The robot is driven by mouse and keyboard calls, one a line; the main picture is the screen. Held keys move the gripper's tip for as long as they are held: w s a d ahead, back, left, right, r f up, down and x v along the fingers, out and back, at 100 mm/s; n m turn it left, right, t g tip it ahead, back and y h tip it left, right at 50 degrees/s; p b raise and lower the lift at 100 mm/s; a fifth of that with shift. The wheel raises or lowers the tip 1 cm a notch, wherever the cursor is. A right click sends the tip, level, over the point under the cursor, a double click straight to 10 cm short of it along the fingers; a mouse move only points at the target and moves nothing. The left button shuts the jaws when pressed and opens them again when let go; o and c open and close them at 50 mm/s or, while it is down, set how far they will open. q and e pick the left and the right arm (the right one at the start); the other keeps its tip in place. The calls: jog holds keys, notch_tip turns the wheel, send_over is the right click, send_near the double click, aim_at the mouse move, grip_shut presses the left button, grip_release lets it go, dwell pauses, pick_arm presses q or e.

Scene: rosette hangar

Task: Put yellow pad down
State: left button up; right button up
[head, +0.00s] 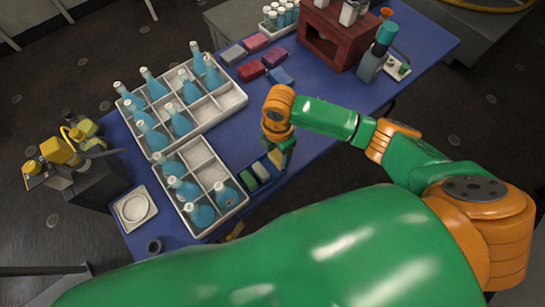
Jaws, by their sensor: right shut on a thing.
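The yellow pad (275,159) is a small block near the table's right edge, partly hidden by my right gripper. My right gripper (279,155) points down from an orange wrist and is shut on the yellow pad. The pad is low, beside a green pad (261,171). I cannot tell whether it touches the table. My left gripper is not in view.
The blue table (215,150) holds two divided trays of blue bottles, the nearer tray (203,153) left of the pads. Red, purple, grey and blue pads lie farther back near a dark red wooden box (334,38). Blue tabletop is free behind my right wrist.

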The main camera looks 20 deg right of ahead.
aim_at(273, 159)
jog(key=f, duration=0.3)
jog(key=w+a+f, duration=0.1)
jog(key=shift+f+b, duration=0.35)
jog(key=shift+f, duration=0.05)
jog(key=shift+s+f, duration=0.1)
jog(key=shift+f, duration=0.05)
jog(key=o, duration=1.2)
notch_tip(273, 159, up, 12)
jog(key=shift+r+p, duration=0.2)
jog(key=shift+p, duration=0.5)
